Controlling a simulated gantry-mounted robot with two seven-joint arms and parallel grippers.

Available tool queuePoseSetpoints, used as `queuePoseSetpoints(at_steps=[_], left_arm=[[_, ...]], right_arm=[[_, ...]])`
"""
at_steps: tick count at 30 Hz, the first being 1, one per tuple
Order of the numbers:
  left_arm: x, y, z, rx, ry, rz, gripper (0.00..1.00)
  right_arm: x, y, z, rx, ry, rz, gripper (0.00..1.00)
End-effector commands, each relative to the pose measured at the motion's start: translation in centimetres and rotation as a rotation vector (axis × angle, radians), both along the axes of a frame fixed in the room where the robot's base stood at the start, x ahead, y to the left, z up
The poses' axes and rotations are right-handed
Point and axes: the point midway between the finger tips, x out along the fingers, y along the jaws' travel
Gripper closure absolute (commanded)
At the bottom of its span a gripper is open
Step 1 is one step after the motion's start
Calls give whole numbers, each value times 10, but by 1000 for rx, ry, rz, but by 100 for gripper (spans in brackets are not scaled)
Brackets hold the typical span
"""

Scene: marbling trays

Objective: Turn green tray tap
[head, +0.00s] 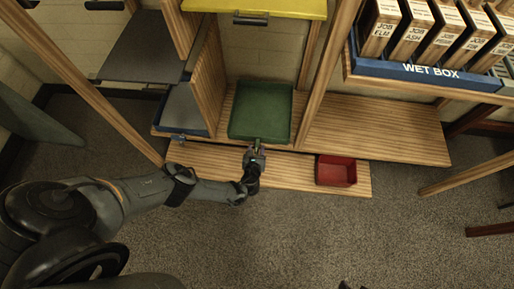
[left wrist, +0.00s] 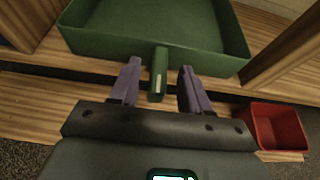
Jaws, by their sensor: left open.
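The green tray (head: 262,108) sits on the wooden shelf in the middle of the head view. Its green tap (left wrist: 158,72) sticks out from the front wall of the tray (left wrist: 85,40) in the left wrist view. My left gripper (head: 256,150) is at the front of the tray. In the left wrist view my left gripper (left wrist: 160,78) is open, with one purple finger on each side of the tap. Gaps show between the fingers and the tap in that view. My right gripper is not in view.
A red bin (head: 336,171) stands on the low wooden board (head: 215,168), right of my gripper. A blue tray (head: 182,108) is left of the green tray, behind a wooden divider. A yellow shelf (head: 285,9) is above. The blue "WET BOX" rack (head: 420,71) is upper right.

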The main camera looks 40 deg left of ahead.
Motion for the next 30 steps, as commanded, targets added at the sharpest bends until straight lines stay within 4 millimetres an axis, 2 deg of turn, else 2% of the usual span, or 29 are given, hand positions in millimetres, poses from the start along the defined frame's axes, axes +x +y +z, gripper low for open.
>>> queuePoseSetpoints(at_steps=[1,6,19,28,30], left_arm=[[6,4,-6,1,-3,1,53],[18,12,-10,0,-1,1,53],[22,15,-10,0,0,1,53],[22,15,-11,0,0,1,99],[22,15,-11,0,0,1,100]], right_arm=[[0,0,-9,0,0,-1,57],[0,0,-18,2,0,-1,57],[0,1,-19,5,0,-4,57],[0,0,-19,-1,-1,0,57],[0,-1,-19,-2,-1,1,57]])
